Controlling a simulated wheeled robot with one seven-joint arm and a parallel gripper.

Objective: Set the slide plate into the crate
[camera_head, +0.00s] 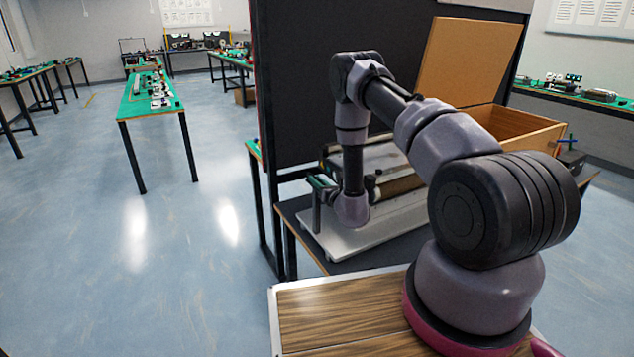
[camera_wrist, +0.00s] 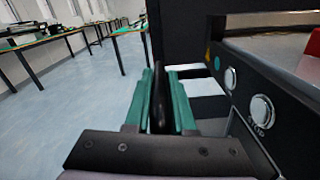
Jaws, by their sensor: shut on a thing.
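My gripper (camera_head: 322,183) is at the left end of a small conveyor in the head view. In the wrist view its two teal fingers (camera_wrist: 159,103) are closed on a narrow black thing (camera_wrist: 158,88), seen nearly edge-on. It may be the slide plate, but its full shape is hidden. A wooden crate (camera_head: 535,131) with its lid (camera_head: 468,60) raised stands at the back right, beyond my arm. My arm hides part of it, and its inside is barely seen.
The conveyor (camera_head: 375,160) stands on a pale base plate (camera_head: 345,245) on a dark table. Its black side panel (camera_wrist: 245,85) with round buttons is close to my fingers on the right in the wrist view. A tall black panel (camera_head: 300,80) rises behind. Open floor lies left.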

